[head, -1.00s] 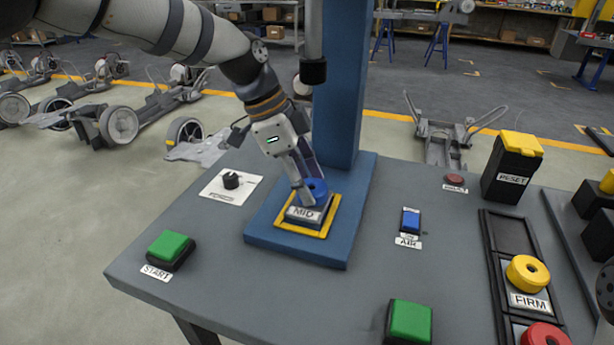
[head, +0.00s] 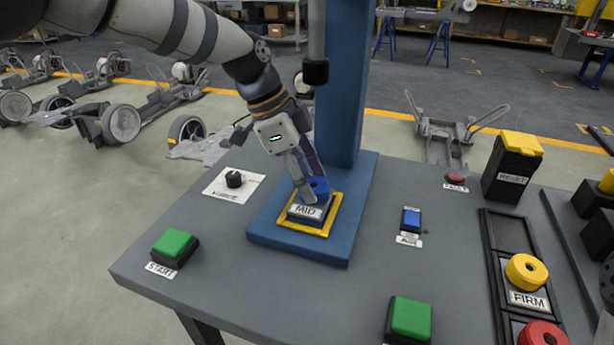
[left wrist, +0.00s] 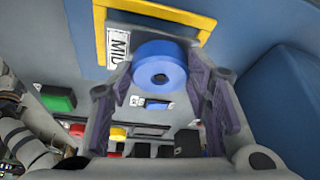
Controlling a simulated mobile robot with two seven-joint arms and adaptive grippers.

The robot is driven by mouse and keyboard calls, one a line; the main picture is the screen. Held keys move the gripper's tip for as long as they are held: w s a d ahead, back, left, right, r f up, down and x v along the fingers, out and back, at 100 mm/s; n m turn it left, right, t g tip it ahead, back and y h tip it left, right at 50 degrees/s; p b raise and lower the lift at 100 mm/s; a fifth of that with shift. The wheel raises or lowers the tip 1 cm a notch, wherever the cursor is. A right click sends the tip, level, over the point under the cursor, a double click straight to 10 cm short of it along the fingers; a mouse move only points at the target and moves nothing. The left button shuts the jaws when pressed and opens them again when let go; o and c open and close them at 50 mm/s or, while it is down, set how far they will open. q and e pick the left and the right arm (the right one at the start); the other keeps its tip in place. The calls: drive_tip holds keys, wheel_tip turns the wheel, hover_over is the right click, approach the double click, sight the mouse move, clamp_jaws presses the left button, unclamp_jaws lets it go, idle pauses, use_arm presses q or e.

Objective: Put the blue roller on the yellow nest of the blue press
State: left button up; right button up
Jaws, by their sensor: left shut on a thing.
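The blue roller (head: 319,187) is a ring on a dark base with a MID label (head: 307,211). Its base sits within the outline of the yellow nest (head: 325,231) on the blue press (head: 270,232). I cannot tell whether the base touches the nest. My left gripper (head: 309,189) reaches down from the upper left and is shut on the blue roller. In the left wrist view the roller (left wrist: 160,66) shows between the two fingers, with the yellow nest (left wrist: 101,35) around the label end.
The press column (head: 345,90) stands behind the nest, with a dark-tipped ram (head: 315,72) above. A black knob (head: 234,180), green START button (head: 174,245) and blue AIR button (head: 411,219) surround it. A rack at right holds a yellow FIRM roller (head: 526,271) and a red one (head: 543,334).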

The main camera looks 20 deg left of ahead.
use_arm(q)
drive_tip(key=shift+f, duration=0.25)
drive_tip(key=shift+f, duration=0.65)
drive_tip(key=o, duration=1.4)
drive_tip(key=shift+r, duration=0.15)
drive_tip(key=v, duration=1.2)
